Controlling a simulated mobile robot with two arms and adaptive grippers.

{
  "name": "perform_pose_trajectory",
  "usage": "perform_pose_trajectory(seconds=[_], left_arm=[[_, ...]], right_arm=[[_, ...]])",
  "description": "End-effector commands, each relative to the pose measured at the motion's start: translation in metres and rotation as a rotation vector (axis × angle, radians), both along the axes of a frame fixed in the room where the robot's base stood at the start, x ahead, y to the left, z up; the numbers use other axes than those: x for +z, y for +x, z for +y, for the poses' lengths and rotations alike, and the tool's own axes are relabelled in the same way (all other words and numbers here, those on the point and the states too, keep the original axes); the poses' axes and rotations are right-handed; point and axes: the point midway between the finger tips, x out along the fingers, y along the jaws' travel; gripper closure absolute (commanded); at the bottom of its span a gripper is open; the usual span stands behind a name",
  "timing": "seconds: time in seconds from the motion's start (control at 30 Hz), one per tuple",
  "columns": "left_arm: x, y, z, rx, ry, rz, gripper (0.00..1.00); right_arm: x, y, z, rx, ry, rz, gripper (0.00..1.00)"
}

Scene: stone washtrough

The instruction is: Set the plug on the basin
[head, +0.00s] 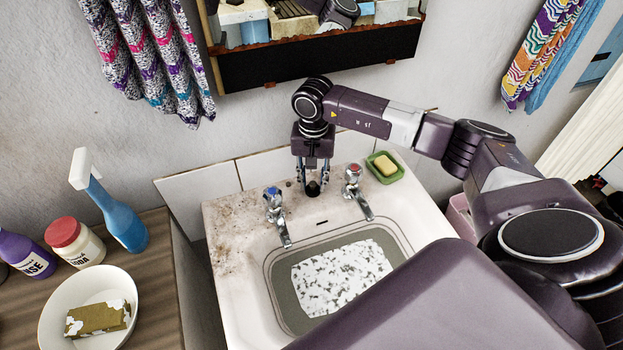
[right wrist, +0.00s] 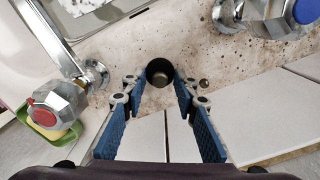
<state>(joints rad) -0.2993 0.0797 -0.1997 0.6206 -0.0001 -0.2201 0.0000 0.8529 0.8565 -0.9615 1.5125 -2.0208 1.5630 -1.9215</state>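The plug, a small black cylinder (head: 313,188), stands on the back ledge of the white basin (head: 232,240), between the two taps. In the right wrist view the plug (right wrist: 159,72) shows from above as a dark round cup. My right gripper (head: 313,178) points down over it from behind. Its blue-padded fingers (right wrist: 157,88) are spread on either side of the plug, with a gap visible at the left finger; the right finger is close to it, and I cannot tell if it touches. My left gripper is not in view.
Taps with a blue cap (head: 273,203) and a red cap (head: 352,182) flank the gripper closely. A green soap dish (head: 398,171) with yellow soap sits at the basin's back right corner. White tiles (head: 266,168) stand behind. A spray bottle (head: 118,215) and bowl (head: 55,312) occupy the left counter.

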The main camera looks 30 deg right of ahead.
Motion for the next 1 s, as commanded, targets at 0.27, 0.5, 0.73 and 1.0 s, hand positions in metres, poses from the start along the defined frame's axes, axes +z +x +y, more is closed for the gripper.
perform_pose_trajectory(seconds=[0.27,0.5,0.73,1.0], left_arm=[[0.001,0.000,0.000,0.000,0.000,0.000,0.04],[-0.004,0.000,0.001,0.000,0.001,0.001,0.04],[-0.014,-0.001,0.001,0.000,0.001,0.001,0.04],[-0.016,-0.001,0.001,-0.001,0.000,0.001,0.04]], right_arm=[[0.001,0.000,0.000,0.000,0.000,0.000,0.69],[0.023,0.002,-0.001,0.000,0.000,-0.005,0.69],[0.062,0.001,0.000,0.000,0.000,-0.004,0.69],[0.079,0.000,0.000,0.000,0.000,0.000,0.69]])
